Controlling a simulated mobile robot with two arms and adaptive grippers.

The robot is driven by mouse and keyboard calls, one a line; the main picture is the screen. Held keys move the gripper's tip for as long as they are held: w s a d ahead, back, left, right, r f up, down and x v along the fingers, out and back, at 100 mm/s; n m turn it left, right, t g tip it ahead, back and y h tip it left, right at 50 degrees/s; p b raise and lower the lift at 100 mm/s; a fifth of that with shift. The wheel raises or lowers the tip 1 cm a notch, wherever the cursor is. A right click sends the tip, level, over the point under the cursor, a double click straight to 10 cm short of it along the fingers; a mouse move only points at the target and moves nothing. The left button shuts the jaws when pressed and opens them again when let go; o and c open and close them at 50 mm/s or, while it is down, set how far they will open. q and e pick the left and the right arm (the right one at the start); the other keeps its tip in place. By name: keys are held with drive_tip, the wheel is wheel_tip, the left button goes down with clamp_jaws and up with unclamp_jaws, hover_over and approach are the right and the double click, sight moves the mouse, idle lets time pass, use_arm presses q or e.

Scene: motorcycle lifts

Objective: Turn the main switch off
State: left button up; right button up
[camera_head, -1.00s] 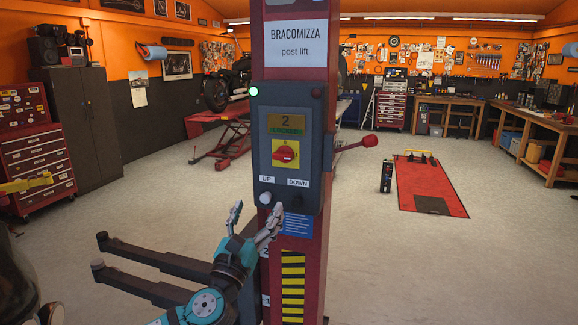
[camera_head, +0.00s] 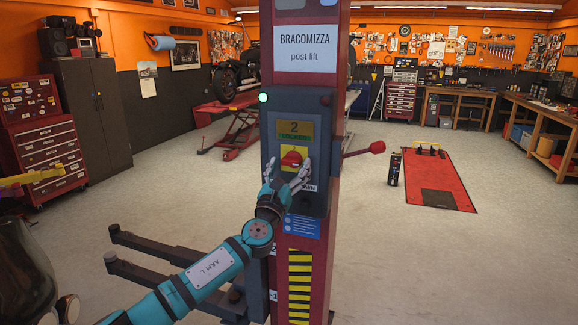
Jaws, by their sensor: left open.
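The main switch (camera_head: 291,159) is a red rotary knob on a yellow plate (camera_head: 285,150). It sits on the dark control box (camera_head: 311,113) of the red post lift (camera_head: 347,70). My left gripper (camera_head: 287,166) is open in front of the box, with one finger at each side of the lower part of the knob. I cannot tell whether the fingers touch it. The gripper hides the lower part of the yellow plate and most of the UP and DOWN labels. A green lamp (camera_head: 263,97) is lit, and a small display (camera_head: 294,129) shows a 2. My right gripper is not in view.
The dark lift arms (camera_head: 160,249) stick out to the left, low beneath my left arm. A red lever with a ball end (camera_head: 377,147) juts out right of the post.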

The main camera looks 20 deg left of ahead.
use_arm(q)
drive_tip(key=c, duration=1.2)
drive_tip(key=shift+o, duration=0.2)
